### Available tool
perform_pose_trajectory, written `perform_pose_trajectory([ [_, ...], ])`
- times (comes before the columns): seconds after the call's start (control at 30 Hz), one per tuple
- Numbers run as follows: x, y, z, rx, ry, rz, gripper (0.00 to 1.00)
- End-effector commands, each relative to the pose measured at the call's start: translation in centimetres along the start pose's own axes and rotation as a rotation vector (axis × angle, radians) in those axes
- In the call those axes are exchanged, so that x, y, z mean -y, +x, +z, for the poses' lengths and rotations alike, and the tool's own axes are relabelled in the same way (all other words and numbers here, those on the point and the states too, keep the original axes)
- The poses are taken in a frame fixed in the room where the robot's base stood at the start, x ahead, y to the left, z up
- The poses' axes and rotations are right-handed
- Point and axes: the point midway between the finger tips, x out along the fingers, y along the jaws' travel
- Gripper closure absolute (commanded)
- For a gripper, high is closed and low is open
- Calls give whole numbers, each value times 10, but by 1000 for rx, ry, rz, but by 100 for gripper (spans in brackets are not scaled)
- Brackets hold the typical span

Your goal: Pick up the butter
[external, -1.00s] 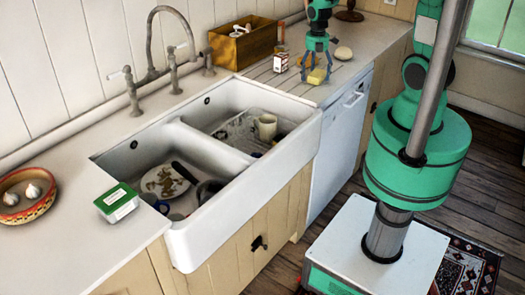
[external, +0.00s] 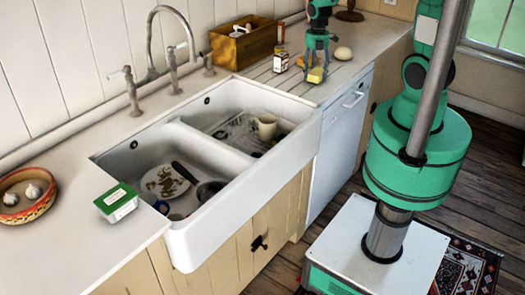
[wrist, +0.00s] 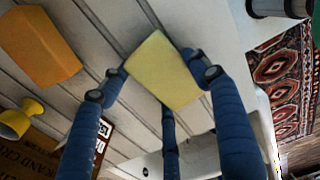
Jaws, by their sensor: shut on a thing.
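The butter, a pale yellow block (external: 316,75), is on or just above the far part of the counter; I cannot tell whether it touches the surface. In the wrist view the yellow block (wrist: 165,70) sits between my blue fingers, tilted in the picture. My gripper (external: 317,66) points down from above and is shut on the block. In the wrist view my gripper (wrist: 162,76) has a finger on each side of the block and a third at its lower edge. The fingers hide parts of its edges.
An orange block (wrist: 38,45) lies close by. A small box (external: 281,62) and a wooden crate (external: 241,44) stand to the left, a pale round thing (external: 343,53) to the right.

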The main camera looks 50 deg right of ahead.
Motion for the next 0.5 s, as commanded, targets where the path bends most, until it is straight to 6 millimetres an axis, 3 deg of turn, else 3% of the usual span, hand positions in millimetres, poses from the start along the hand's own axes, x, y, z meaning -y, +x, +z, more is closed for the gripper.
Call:
perform_pose_trajectory([
  [0.2, -1, -29, 1, 2, 0, 4, 70],
  [0.5, 47, -33, -24, 1, 0, 1, 70],
])
